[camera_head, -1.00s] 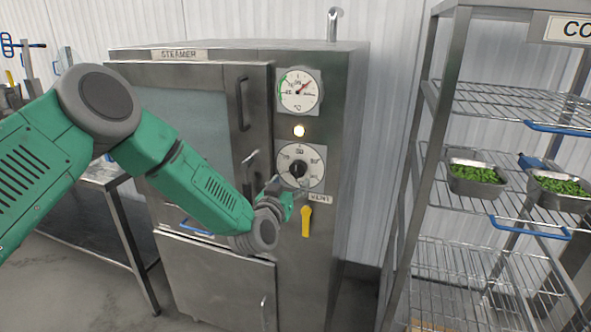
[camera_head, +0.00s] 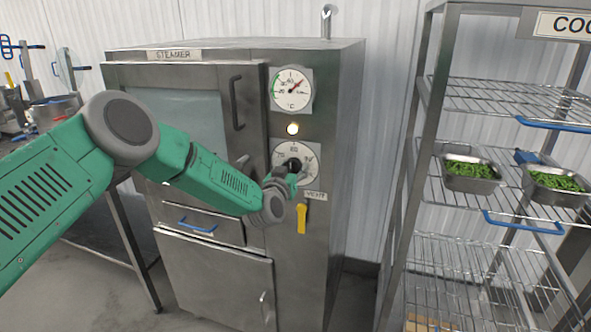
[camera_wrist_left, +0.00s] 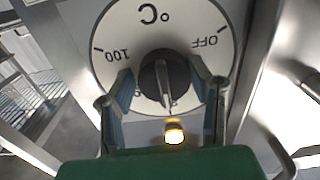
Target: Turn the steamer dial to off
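The steamer (camera_head: 345,130) is a steel cabinet with a glazed door. Its white dial (camera_head: 308,150) has a black knob (camera_head: 295,163). In the left wrist view the dial face (camera_wrist_left: 165,28) appears upside down, with OFF at upper right and 100 at left, and the knob (camera_wrist_left: 160,75) is in the middle. My left gripper (camera_head: 292,175) is at the dial; in the left wrist view its fingers (camera_wrist_left: 165,95) stand open on either side of the knob, with gaps. Contact is not clear. My right gripper is not in view.
A lit amber lamp (camera_head: 292,129) and a round thermometer gauge (camera_head: 291,89) are above the dial. A yellow vent handle (camera_head: 301,218) hangs just below. A wire rack (camera_head: 430,150) with two trays of green beans (camera_head: 472,172) stands to the right.

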